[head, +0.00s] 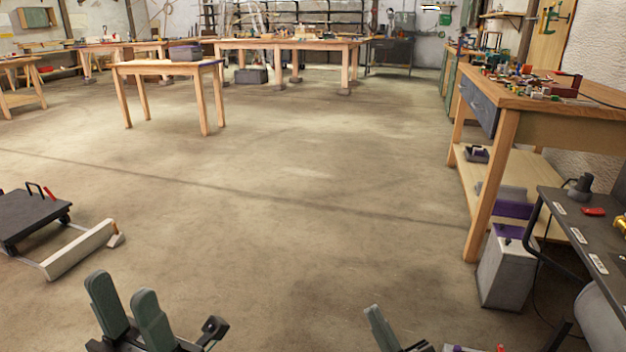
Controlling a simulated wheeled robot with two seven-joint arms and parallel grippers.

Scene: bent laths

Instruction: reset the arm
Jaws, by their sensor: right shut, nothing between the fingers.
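My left gripper (125,296) is at the bottom left of the head view, low in front of me. Its two grey-green fingers point up with a gap between them, and nothing shows in the gap. My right gripper (378,322) is at the bottom edge, right of the middle. It is shut and empty; only the upper part of its fingers shows and the rest is cut off by the frame. Both grippers appear over bare floor, apart from any furniture.
A wooden workbench (545,103) with small parts stands at the right. A dark metal table (585,225) is near right, beside a grey bin (507,275). A low dark trolley (28,217) is at the left. A small wooden table (165,68) stands further back. The middle floor is clear.

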